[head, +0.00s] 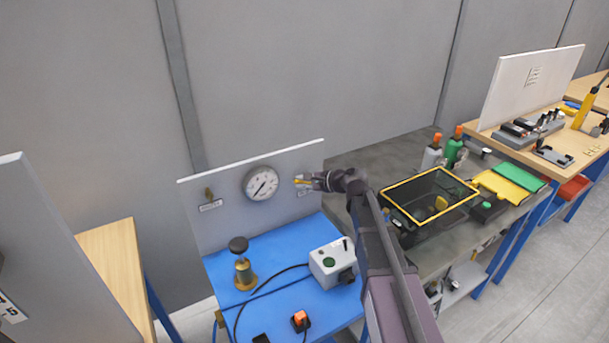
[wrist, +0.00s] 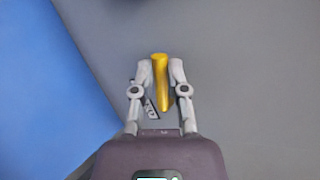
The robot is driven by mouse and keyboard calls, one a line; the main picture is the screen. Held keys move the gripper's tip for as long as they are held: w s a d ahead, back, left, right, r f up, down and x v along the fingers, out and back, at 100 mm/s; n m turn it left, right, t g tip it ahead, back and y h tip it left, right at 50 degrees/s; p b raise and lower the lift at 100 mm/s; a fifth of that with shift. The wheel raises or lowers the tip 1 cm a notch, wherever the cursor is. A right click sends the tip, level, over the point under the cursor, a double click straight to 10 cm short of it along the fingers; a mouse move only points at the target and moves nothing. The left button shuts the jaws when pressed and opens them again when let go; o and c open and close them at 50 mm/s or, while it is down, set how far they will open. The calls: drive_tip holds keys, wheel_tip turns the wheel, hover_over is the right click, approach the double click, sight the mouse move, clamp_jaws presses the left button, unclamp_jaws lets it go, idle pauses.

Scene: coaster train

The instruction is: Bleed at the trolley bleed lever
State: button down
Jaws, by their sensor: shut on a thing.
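The bleed lever (head: 302,182) is a small yellow handle on the right part of the grey upright panel of the blue trolley. In the wrist view the yellow lever (wrist: 159,82) lies lengthwise between the fingers. My gripper (head: 308,181) reaches the panel from the right and is shut on the lever; in the wrist view my gripper (wrist: 161,75) has a finger against each side of it. A small label beside the lever is partly hidden by a finger. The round gauge (head: 261,183) with a dark needle is left of the lever on the same panel.
A brass valve with a black knob (head: 241,262), a grey box with a green button (head: 332,262) and black hoses stand on the blue trolley top (head: 225,270). A yellow-rimmed black bin (head: 395,187) stands on the bench to the right, close to my arm.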

drive_tip(key=n+h, duration=0.1)
drive_tip(key=f+n+t+h, duration=0.1)
drive_tip(key=f+n+h, duration=0.1)
drive_tip(key=shift+s+a+p, duration=0.25)
drive_tip(key=shift+a+p, duration=0.1)
drive_tip(key=shift+p, duration=0.05)
idle(0.5)
drive_tip(key=c, duration=0.7)
unclamp_jaws()
drive_tip(key=shift+o, duration=0.2)
drive_tip(key=shift+w+r, duration=0.1)
drive_tip(key=shift+r, duration=0.05)
